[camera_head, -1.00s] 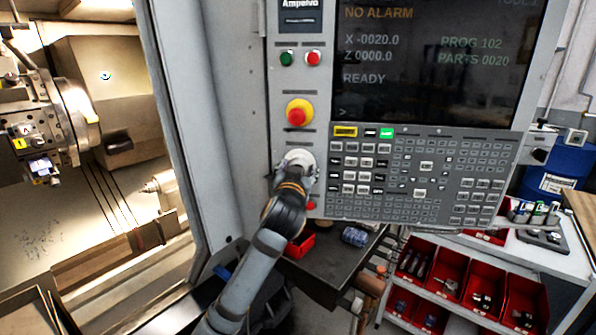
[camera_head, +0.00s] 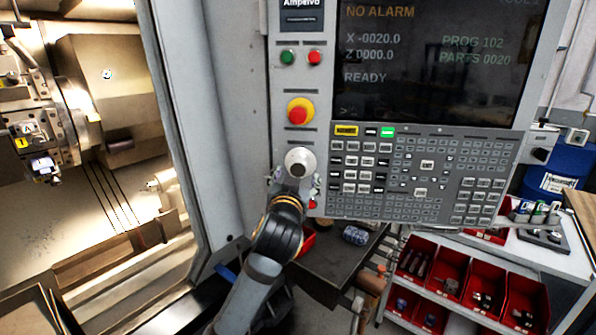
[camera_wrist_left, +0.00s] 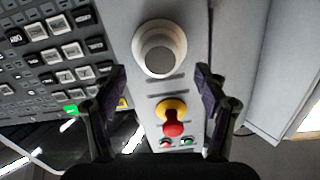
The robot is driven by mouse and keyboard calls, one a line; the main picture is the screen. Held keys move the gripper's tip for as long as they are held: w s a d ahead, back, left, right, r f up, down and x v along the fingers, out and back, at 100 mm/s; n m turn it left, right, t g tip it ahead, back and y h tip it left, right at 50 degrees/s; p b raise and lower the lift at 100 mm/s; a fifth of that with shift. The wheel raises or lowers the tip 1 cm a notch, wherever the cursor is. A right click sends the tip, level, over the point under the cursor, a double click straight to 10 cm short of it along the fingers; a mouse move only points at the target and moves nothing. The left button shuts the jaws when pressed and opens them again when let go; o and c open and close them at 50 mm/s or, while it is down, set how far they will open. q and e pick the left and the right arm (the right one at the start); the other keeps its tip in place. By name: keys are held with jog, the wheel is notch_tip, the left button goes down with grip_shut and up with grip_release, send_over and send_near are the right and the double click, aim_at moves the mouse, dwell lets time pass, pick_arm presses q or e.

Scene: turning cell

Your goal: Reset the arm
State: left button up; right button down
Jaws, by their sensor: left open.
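My left arm reaches up from the bottom in the head view, with its left gripper (camera_head: 294,185) in front of the control panel (camera_head: 395,200), just below a round pale knob (camera_head: 300,161). The left wrist view shows the gripper (camera_wrist_left: 160,85) open, with two dark fingers apart and nothing between them. The knob (camera_wrist_left: 160,48) lies ahead, beyond the fingertips. The wrist picture is turned over, so the red and yellow emergency stop (camera_wrist_left: 173,119) shows beneath the knob. My right gripper is not in view.
The lathe's open work area with its chuck (camera_head: 75,120) is at the left. The screen (camera_head: 435,60) reads NO ALARM and READY. Below right, a grey cart (camera_head: 560,265) holds red bins (camera_head: 447,275). A dark table (camera_head: 335,270) with a blue cylinder (camera_head: 355,236) stands under the panel.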

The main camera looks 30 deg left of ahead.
pick_arm(q)
jog(key=shift+v, duration=0.85)
